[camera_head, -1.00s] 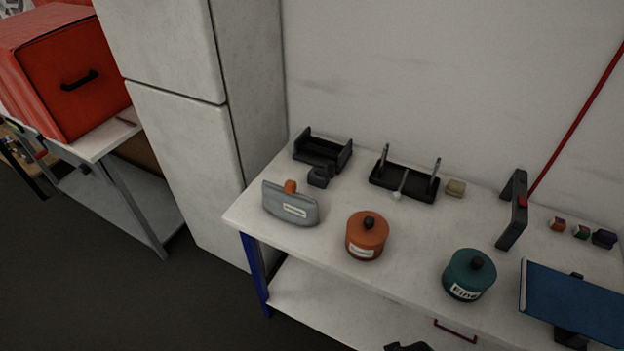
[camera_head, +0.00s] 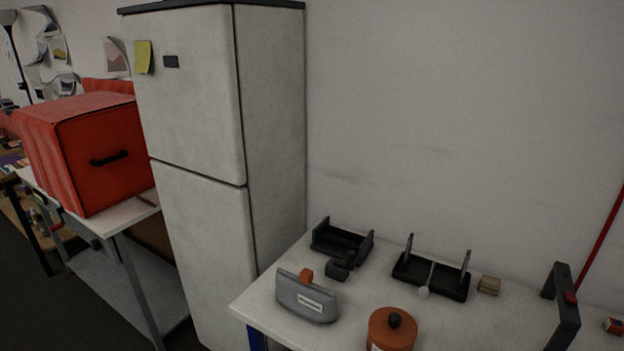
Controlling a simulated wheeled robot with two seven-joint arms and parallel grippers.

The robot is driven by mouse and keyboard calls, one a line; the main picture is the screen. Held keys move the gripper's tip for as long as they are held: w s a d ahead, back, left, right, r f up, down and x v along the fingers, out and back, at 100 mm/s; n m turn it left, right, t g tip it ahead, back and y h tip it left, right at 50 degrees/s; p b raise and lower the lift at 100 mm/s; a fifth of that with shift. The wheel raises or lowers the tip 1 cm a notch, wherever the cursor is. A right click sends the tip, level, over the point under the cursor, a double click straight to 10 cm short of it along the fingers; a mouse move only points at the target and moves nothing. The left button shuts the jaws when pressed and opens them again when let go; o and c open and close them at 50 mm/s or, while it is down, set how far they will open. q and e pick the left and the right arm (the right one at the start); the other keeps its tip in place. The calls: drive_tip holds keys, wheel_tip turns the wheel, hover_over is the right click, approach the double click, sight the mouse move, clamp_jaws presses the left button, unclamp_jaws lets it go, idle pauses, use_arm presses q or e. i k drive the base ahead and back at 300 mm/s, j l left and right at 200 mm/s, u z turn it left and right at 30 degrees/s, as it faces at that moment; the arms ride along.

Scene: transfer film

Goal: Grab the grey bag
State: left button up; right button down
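The grey bag (camera_head: 306,300) stands near the left front corner of the white table (camera_head: 262,298). It has a pale label on its front and an orange piece on top. Nothing touches it from my side. Neither of my grippers shows in the head view now.
An orange lidded pot (camera_head: 392,328) stands right of the bag. Black holders (camera_head: 342,240) (camera_head: 431,277) and a black frame (camera_head: 563,305) sit behind and to the right. A white fridge (camera_head: 200,180) borders the table's left. A red box (camera_head: 105,150) is farther left.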

sight(315, 303)
drive_tip(key=z, duration=0.5)
drive_tip(key=i+j+z, duration=0.15)
drive_tip(key=j+z, duration=0.25)
drive_tip(key=j, duration=0.2)
drive_tip(key=i+j+z, duration=0.1)
drive_tip(key=j+z, duration=0.3)
drive_tip(key=j, duration=0.2)
drive_tip(key=j+z, duration=0.4)
drive_tip(key=j, duration=0.25)
